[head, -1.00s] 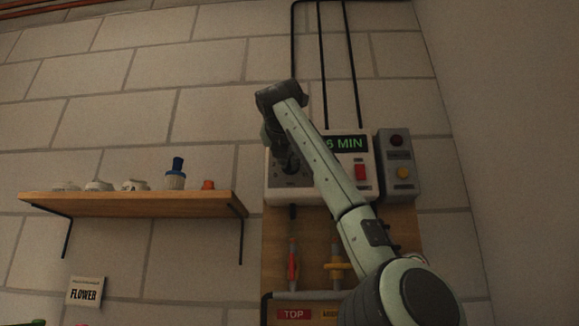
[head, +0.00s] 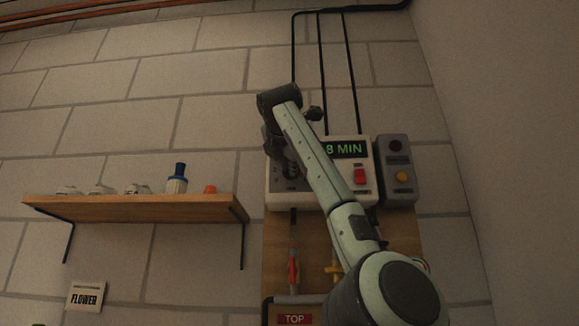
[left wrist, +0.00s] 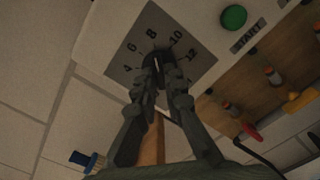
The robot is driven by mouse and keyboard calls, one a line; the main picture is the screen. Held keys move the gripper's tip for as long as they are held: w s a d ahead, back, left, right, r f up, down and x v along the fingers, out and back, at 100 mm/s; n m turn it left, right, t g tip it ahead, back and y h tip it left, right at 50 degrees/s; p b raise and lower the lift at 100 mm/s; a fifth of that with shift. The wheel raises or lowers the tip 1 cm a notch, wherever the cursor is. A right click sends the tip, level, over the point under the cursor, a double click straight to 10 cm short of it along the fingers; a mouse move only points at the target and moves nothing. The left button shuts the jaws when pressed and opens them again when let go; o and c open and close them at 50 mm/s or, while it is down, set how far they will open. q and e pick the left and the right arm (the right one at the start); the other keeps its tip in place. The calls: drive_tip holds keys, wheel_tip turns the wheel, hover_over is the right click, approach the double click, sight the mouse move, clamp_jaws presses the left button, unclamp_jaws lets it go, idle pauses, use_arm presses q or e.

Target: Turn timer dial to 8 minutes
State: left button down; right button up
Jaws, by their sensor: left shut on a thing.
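The timer is a white box (head: 281,201) on the wall, and its green display (head: 345,149) reads 8 MIN. My left gripper (head: 289,169) is at the dial plate, partly hidden by my own arm in the head view. In the left wrist view, the grey dial plate (left wrist: 126,57) carries numbers including 4, 6, 8, 10 and 12. There my left gripper (left wrist: 158,64) is shut on the dark dial knob (left wrist: 157,57), which the fingers mostly cover. The knob's pointer is not clear. My right gripper is not in view.
A red switch (head: 360,176) is on the timer's right part. A green button (left wrist: 233,16) beside a START label shows in the left wrist view. A grey box (head: 398,187) with a yellow button adjoins on the right. A wooden shelf (head: 140,207) with small items is left.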

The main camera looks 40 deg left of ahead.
use_arm(q)
drive_tip(key=c, duration=1.6)
unclamp_jaws()
drive_tip(key=v, duration=1.2)
